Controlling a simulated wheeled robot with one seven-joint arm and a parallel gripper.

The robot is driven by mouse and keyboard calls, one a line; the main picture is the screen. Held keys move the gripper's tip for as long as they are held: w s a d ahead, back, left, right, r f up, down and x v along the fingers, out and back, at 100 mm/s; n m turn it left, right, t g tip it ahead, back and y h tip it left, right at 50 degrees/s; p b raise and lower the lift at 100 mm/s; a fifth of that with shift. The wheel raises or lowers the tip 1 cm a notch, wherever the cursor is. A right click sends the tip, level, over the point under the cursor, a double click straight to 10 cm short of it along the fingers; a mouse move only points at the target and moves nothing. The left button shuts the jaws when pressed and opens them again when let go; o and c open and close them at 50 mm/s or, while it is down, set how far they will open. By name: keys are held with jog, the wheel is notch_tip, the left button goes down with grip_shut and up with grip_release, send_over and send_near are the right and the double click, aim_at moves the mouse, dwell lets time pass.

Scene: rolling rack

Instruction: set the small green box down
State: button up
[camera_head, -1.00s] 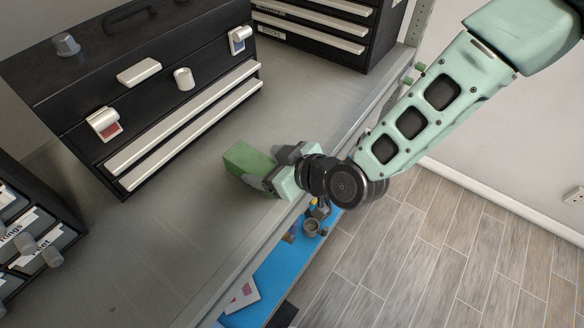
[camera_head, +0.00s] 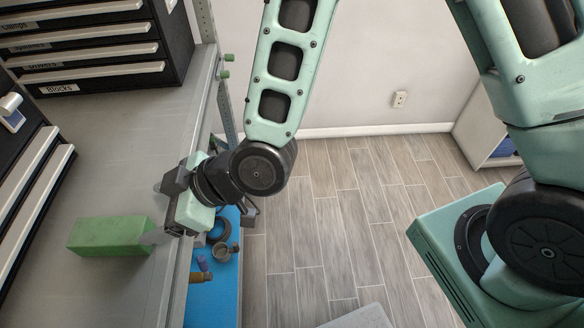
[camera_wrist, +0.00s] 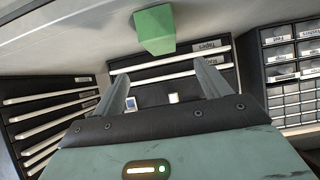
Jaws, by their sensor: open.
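The small green box (camera_head: 108,236) lies on the grey shelf (camera_head: 110,285), close to its front edge. My gripper (camera_head: 158,232) is at the box's right end in the head view, low over the shelf edge. In the wrist view the two fingers (camera_wrist: 164,90) stand wide apart with nothing between them. The green box (camera_wrist: 155,30) shows beyond the fingertips there, at the top against the shelf surface. The box's far side is hidden, and the exact gap to the fingertips is hard to tell.
A black drawer cabinet (camera_head: 95,45) stands at the back of the shelf, and a black toolbox (camera_head: 35,190) is at the left. Below is a blue surface (camera_head: 215,290) with small items, including a grey cup (camera_head: 222,250).

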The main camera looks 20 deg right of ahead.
jog(key=s+d+r+m+g+h, duration=0.1)
jog(key=s+d+r+m+h, duration=0.1)
jog(key=d, duration=0.6)
jog(key=s+d+r+m+g+h, duration=0.1)
jog(key=s+d+r+m+h, duration=0.1)
jog(key=s+d+r+h, duration=0.2)
jog(key=s+d+r+m+g+h, duration=0.1)
jog(key=s+d+r+m+h, duration=0.1)
jog(key=d, duration=0.9)
jog(key=s+r+h, duration=0.1)
jog(key=h, duration=0.1)
jog(key=shift+d+m+h, duration=0.3)
jog(key=shift+d+m, duration=0.05)
jog(key=shift+m, duration=0.05)
jog(key=shift+f, duration=0.1)
